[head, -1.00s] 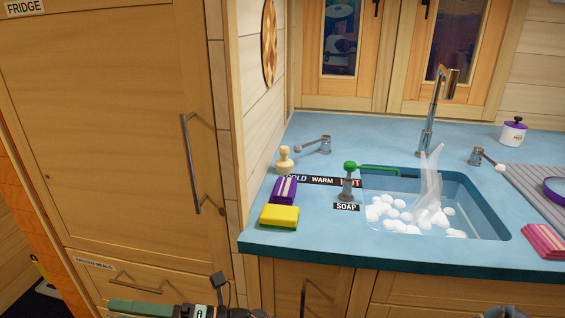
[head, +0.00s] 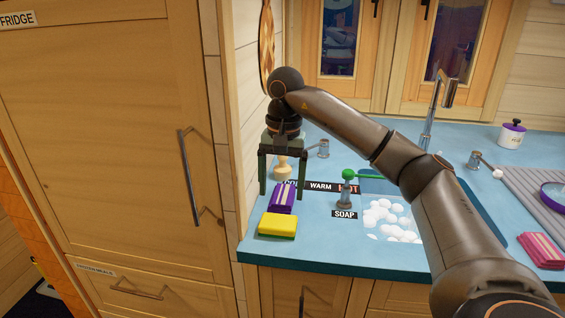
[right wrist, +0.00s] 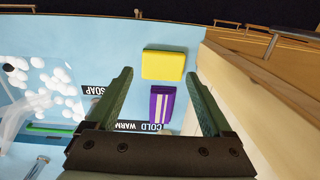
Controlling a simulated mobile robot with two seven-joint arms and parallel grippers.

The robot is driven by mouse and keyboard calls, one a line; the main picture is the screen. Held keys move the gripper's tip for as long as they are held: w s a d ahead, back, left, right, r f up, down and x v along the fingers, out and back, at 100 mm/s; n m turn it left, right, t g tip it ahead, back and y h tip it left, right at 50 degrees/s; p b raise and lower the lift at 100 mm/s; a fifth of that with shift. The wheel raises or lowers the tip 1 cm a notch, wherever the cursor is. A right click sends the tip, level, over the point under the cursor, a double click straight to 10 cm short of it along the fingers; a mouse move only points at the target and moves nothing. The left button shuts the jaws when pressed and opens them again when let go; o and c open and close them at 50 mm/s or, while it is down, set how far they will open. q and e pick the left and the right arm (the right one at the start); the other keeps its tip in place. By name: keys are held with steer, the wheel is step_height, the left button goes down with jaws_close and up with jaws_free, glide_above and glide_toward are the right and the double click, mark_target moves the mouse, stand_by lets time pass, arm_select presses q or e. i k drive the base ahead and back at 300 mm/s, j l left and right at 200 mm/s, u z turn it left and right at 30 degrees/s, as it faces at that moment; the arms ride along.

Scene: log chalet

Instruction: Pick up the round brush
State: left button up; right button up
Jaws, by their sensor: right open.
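The round brush (head: 283,168), pale wood with a knob-like handle, stands upright on the blue counter beside the wall. My right gripper (head: 282,188) is open, pointing down, with one finger on either side of the brush in the head view. Whether it touches the brush cannot be told. My left gripper is not in view.
A soap pump (head: 346,190) and a sink with foam (head: 390,222) are to the right. The wooden wall (head: 243,130) is close on the left.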

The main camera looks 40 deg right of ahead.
mark_target(282, 171)
steer(key=i+l, duration=0.7)
steer(key=l, duration=0.2)
